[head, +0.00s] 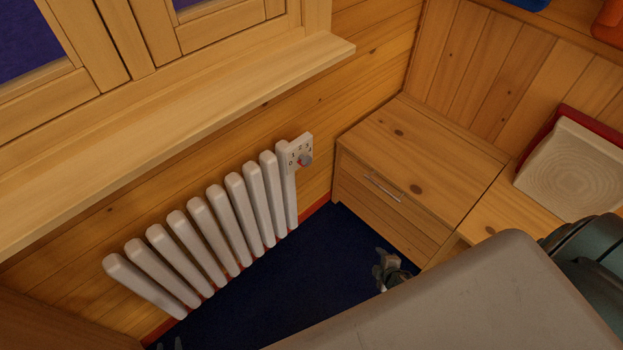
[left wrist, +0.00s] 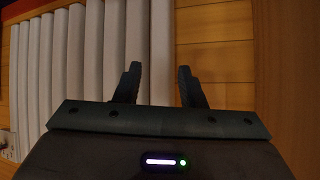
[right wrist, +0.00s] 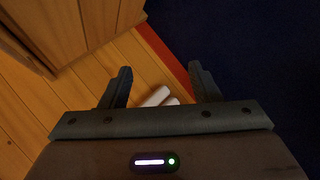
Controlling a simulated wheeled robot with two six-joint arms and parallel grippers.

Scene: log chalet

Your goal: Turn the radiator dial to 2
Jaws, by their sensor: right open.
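The radiator dial (head: 306,160) is a small grey knob with a red mark, on a pale plate (head: 292,153) with small numerals at the radiator's right end. The red mark is on the knob's left side; its exact setting is too small to read. Part of a pale plate (left wrist: 8,146) shows at the left edge of the left wrist view. My left gripper (left wrist: 159,83) is open and empty by the white radiator; only its tips (head: 168,343) show in the head view. My right gripper (head: 388,270) is open and empty, low over the floor, right of and below the dial; its fingers (right wrist: 160,83) are apart.
The white radiator (head: 207,228) stands under a wide wooden sill (head: 180,130). A wooden drawer cabinet (head: 420,160) stands to the right of the dial. The dark blue floor (head: 290,290) before the radiator is clear. A red-framed tray-like object (head: 570,165) is at far right.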

